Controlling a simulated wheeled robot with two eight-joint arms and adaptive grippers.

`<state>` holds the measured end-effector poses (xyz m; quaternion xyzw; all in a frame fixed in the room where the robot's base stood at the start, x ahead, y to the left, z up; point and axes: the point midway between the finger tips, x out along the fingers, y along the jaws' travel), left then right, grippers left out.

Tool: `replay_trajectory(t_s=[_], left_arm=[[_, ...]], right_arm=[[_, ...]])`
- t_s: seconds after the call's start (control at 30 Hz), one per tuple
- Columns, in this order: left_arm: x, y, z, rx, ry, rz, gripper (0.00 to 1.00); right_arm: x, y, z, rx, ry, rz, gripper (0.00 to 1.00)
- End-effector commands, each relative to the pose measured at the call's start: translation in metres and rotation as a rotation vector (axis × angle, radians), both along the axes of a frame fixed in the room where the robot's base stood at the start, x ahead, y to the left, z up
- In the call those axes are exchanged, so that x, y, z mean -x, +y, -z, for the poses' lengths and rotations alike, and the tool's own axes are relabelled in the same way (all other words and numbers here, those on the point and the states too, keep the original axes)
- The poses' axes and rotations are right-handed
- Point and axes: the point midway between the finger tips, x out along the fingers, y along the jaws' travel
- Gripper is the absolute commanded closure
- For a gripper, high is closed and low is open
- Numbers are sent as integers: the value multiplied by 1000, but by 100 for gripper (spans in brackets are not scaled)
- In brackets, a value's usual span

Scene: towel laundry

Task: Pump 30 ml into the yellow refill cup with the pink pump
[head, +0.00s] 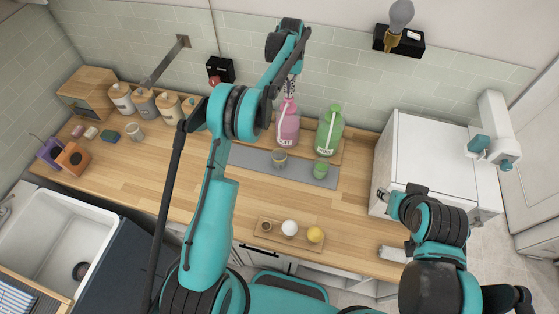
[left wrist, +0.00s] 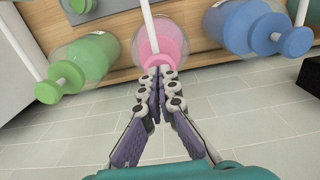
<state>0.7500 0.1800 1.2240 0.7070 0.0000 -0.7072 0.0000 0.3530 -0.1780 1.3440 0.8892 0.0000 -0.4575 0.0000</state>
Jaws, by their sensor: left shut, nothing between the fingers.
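The pink pump bottle (head: 288,128) stands upright at the back of the counter; its pink top and pale spout also show in the left wrist view (left wrist: 160,42). My left gripper (head: 289,94) is shut and empty, right above the pink pump; in the left wrist view its closed fingertips (left wrist: 160,72) overlap the pump top. I cannot tell whether they touch it. A small beige cup (head: 279,159) stands on the grey mat (head: 250,160) in front of the pink bottle; I cannot tell whether it is the yellow refill cup. My right gripper (head: 382,195) is by the white appliance, its fingers too small to judge.
A green pump bottle (head: 328,132) stands right of the pink one, with a green cup (head: 321,169) before it. A blue bottle (left wrist: 232,25) shows in the left wrist view. A wooden tray (head: 277,238) with small round items lies at the front edge. The middle counter is clear.

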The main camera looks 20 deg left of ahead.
Motion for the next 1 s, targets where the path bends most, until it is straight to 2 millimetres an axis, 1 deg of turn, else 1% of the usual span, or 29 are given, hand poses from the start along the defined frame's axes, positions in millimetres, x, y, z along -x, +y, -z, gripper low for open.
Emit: replay_trajectory(t_s=[0.77,1.0], left_arm=[[0,0,29,0,1,0,100],[0,0,28,0,1,0,100]], right_arm=[[0,0,22,0,0,0,60],[0,0,20,0,0,0,60]])
